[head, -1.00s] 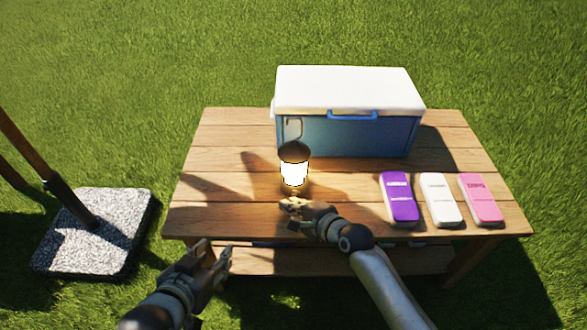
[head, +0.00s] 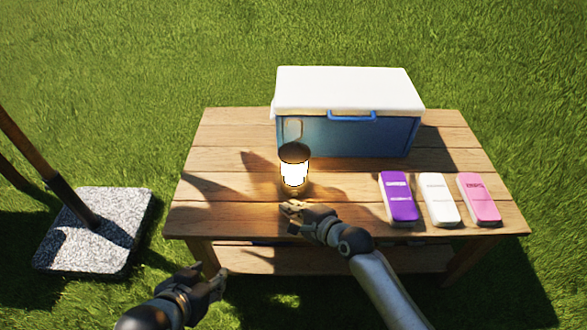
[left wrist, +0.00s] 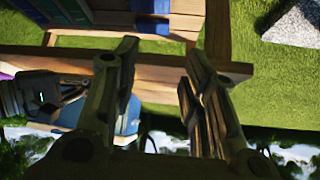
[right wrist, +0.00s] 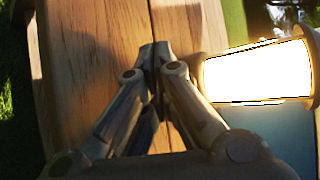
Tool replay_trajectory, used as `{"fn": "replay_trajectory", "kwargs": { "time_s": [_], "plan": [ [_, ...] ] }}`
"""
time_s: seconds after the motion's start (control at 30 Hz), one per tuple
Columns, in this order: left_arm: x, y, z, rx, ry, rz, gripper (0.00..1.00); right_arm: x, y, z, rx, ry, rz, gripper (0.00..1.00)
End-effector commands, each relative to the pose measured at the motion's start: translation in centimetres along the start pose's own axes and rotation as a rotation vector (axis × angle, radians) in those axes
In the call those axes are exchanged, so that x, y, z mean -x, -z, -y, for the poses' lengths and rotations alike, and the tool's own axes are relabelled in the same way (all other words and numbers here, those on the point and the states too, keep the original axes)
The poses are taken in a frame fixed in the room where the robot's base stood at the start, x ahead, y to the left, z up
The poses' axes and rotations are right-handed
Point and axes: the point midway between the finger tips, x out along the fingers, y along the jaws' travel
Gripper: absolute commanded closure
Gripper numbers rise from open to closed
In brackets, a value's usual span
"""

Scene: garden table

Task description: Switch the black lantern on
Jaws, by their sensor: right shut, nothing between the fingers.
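The black lantern (head: 294,168) stands upright on the wooden table, in front of the cooler. Its glass glows bright white-yellow. It also shows large at the right of the right wrist view (right wrist: 258,72), with its glass lit. My right gripper (head: 288,208) is just in front of the lantern's base, shut and empty. In the right wrist view its fingertips (right wrist: 155,55) meet over the table planks, beside the lantern. My left gripper (head: 218,282) hangs low in front of the table's left part. In the left wrist view its fingers (left wrist: 165,60) are apart with nothing between them.
A blue cooler (head: 345,135) with a white lid stands at the back of the table (head: 235,130). A purple box (head: 399,198), a white box (head: 438,200) and a pink box (head: 478,199) lie at the right. A stone base (head: 90,240) with a pole is on the grass at left.

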Motion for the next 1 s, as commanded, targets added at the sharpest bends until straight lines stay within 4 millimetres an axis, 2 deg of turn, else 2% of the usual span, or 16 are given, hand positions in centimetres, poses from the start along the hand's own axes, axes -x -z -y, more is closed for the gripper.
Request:
{"fn": "replay_trajectory", "kwargs": {
  "time_s": [0.63, 0.9, 1.0],
  "plan": [
    [2.3, -6.1, 0.7, 0.011, 0.015, 0.296, 0.60, 1.1, -0.8, -0.7, 0.000, -0.001, 0.000, 1.00],
    [4.7, -7.5, 0.9, 0.015, 0.020, 0.410, 0.60, 2.6, -1.9, -1.6, -0.001, -0.002, 0.000, 1.00],
    [4.0, -7.5, 0.9, 0.015, 0.018, 0.413, 0.60, 3.3, -2.4, -2.1, -0.002, -0.003, 0.000, 1.00]
  ]
}}
